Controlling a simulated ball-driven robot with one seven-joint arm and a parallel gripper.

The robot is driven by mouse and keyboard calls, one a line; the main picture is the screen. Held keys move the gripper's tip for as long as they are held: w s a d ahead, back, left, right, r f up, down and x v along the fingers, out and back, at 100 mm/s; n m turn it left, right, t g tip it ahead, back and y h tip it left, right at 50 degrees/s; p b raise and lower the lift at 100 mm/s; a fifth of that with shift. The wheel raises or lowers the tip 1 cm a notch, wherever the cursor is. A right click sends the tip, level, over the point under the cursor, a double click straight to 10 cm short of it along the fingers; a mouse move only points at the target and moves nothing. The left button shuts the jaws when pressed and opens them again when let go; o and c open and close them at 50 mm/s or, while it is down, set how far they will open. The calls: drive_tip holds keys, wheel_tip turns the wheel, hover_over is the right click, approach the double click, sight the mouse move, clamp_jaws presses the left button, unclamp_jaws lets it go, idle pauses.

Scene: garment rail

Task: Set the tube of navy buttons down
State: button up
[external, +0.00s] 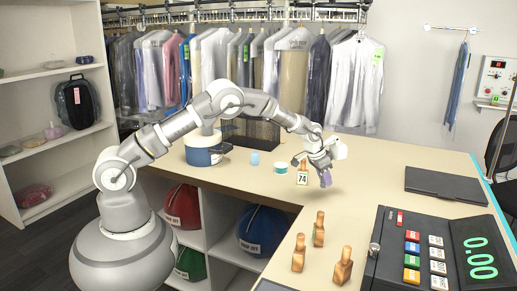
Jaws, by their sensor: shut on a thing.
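My gripper (322,166) is at the end of the arm, over the right-hand middle of the counter. It points down and is shut on a small purple-blue thing, which looks like the tube of navy buttons (326,179). The tube shows below the fingers. It is small in this view, so its buttons cannot be made out. I cannot tell whether its lower end touches the counter (375,180).
A wooden stand with a "74" tag (302,178) is just left of the gripper. A teal round tin (281,168) and a light blue cup (255,159) stand farther left. Several wooden pieces (319,230) and a till (425,250) are in front. A dark flat case (445,185) lies right.

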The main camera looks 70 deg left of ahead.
sight(324, 185)
drive_tip(key=shift+f+b, duration=0.55)
drive_tip(key=shift+f, duration=1.1)
drive_tip(key=shift+f, duration=0.2)
drive_tip(key=o, duration=1)
drive_tip(key=shift+o, duration=0.2)
drive_tip(key=shift+r, duration=0.1)
